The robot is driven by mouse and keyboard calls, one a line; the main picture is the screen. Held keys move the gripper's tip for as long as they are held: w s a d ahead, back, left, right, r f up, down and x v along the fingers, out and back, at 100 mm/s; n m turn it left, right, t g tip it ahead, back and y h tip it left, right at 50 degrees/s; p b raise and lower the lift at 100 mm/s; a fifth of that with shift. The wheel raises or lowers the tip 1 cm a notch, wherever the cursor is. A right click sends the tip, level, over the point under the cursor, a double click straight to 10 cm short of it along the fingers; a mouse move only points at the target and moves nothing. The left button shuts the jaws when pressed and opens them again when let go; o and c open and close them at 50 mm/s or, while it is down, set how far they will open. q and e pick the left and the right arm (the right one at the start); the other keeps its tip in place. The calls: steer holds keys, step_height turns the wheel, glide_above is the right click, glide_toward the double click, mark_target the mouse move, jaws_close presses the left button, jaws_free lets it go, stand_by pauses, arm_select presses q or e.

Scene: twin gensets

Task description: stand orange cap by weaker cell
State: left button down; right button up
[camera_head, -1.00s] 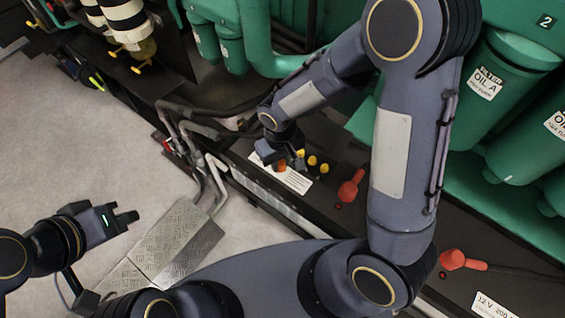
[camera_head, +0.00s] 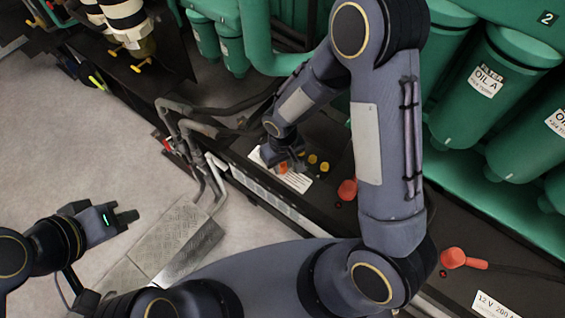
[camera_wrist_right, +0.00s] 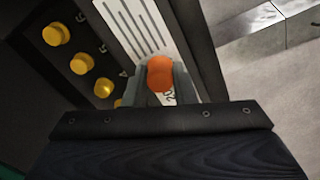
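The orange cap (camera_wrist_right: 160,73) is between the two fingers of my right gripper (camera_wrist_right: 162,82) in the right wrist view, and both fingers appear to touch its sides. In the head view the orange cap (camera_head: 283,168) shows at the fingertips of my right gripper (camera_head: 286,164), over a white label (camera_head: 298,182) on the dark battery top. Several yellow caps (camera_wrist_right: 81,64) stand in a row beside the label, with numbers partly visible next to them. I cannot tell which cell is weaker. My left gripper (camera_head: 126,214) is empty above the floor at the left; its finger gap is unclear.
A red terminal cover (camera_head: 348,189) sits on the battery to the right of the caps, with another red cover (camera_head: 453,258) further right. Green filters (camera_head: 487,80) stand behind. Grey pipes (camera_head: 190,128) rise left of the battery. A metal step plate (camera_head: 190,240) lies below.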

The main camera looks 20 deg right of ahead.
steer(key=o, duration=0.4)
steer(key=shift+c, duration=0.2)
step_height(320, 180, up, 11)
steer(key=s+d+r+m+t+y, duration=0.2)
steer(key=s+d+r, duration=0.2)
steer(key=s+r, duration=0.3)
steer(key=s+d+r+m+t+y, duration=0.1)
steer(key=s+d+r+m+t, duration=0.1)
steer(key=s+d+r, duration=0.3)
steer(key=s+r+t, duration=0.1)
steer(key=s+r, duration=0.1)
steer(key=s, duration=0.2)
steer(key=shift+s+m+t+y+p, duration=0.15)
steer(key=shift+m+t+y+p, duration=0.15)
steer(key=shift+y+p, duration=0.1)
steer(key=shift+d, duration=0.1)
